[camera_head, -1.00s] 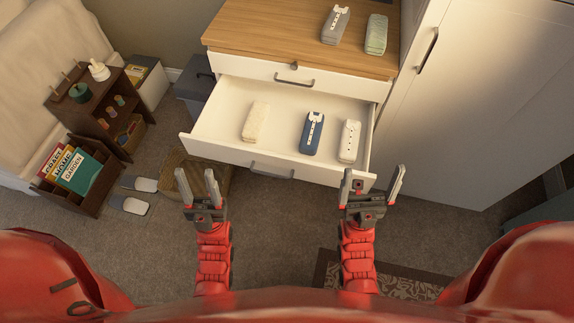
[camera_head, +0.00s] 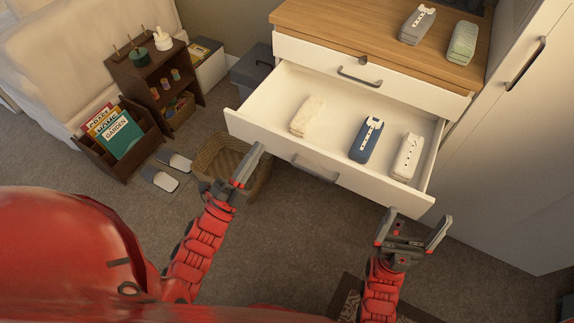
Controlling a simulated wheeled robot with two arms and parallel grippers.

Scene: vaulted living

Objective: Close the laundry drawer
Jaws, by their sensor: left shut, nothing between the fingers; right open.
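The laundry drawer (camera_head: 262,138) stands pulled out from the white dresser, below a shut upper drawer. Inside it lie a cream folded cloth (camera_head: 307,116), a blue folded garment (camera_head: 367,140) and a white folded garment (camera_head: 407,157). Its grey handle (camera_head: 315,168) is on the front panel. My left gripper (camera_head: 251,165) is shut and empty, in front of the drawer's left part and left of the handle; I cannot tell whether it touches the front. My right gripper (camera_head: 414,230) is open and empty, just below the drawer front's right end.
The wooden dresser top (camera_head: 340,27) holds a grey folded garment (camera_head: 417,25) and a green one (camera_head: 462,43). A wicker basket (camera_head: 215,155) sits on the floor by the drawer's left end. Slippers (camera_head: 167,171) and a brown shelf (camera_head: 150,75) stand left. A white wardrobe (camera_head: 510,150) is right.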

